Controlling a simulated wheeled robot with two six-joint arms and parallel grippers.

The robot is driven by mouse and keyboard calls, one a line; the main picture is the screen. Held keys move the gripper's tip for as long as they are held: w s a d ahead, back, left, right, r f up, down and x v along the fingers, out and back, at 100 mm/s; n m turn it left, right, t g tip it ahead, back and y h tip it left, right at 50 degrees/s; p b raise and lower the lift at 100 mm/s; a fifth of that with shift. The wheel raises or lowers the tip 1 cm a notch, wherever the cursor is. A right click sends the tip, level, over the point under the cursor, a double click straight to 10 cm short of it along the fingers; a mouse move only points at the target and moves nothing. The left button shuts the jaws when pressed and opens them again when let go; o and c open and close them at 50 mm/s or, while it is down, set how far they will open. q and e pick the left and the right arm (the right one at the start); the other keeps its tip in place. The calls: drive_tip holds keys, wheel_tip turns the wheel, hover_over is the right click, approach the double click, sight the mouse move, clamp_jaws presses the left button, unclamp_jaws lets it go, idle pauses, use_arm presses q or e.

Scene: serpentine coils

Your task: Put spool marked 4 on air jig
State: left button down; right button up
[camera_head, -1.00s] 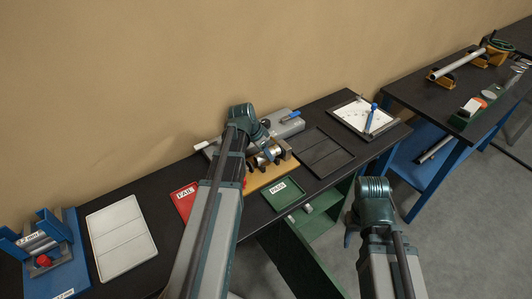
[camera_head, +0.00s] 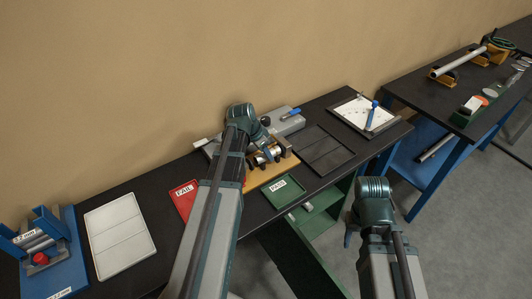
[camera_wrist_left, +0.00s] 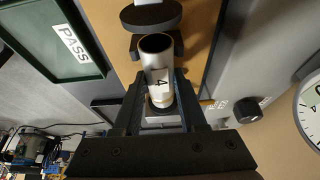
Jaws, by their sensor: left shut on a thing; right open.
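The spool marked 4 (camera_wrist_left: 158,75) is a silver hollow cylinder with a black "4" on its side, seen in the left wrist view. My left gripper (camera_wrist_left: 155,105) is shut on it, with the open end facing away from the wrist. In the head view my left gripper (camera_head: 268,152) is low over the orange board (camera_head: 278,178) of what looks like the air jig. A black disc on a post (camera_wrist_left: 150,17) stands just beyond the spool's open end; I cannot tell if they touch. My right gripper (camera_head: 350,232) hangs off the table's front, empty and open.
A green PASS tray (camera_head: 285,207) lies in front of the board, a red FAIL tray (camera_head: 178,190) to its left. A grey unit (camera_head: 290,124) stands behind.

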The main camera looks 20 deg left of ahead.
use_arm(q)
drive_tip(key=shift+c, duration=1.9)
unclamp_jaws()
drive_tip(key=shift+r, duration=0.1)
drive_tip(key=p+v, duration=1.2)
drive_tip(key=v, duration=0.1)
drive_tip(key=shift+r+p, duration=0.3)
drive_tip(key=shift+p, duration=0.1)
drive_tip(key=shift+s, duration=0.15)
drive_tip(key=s+d+f+g+y+b, duration=0.1)
drive_tip(key=s+d+f+b, duration=0.3)
drive_tip(key=d, duration=0.5)
drive_tip(key=s+d+f+n+g+y+b, duration=0.1)
drive_tip(key=s+d+f+b, duration=0.3)
drive_tip(key=d, duration=0.5)
drive_tip(key=s+d+f+n+g+y+b, duration=0.1)
drive_tip(key=s+d+f+b, duration=0.3)
drive_tip(key=d, duration=0.5)
wheel_tip(320, 180, down, 2)
drive_tip(key=s+g, duration=0.1)
drive_tip(key=s, duration=0.2)
drive_tip(key=shift+y+b, duration=0.3)
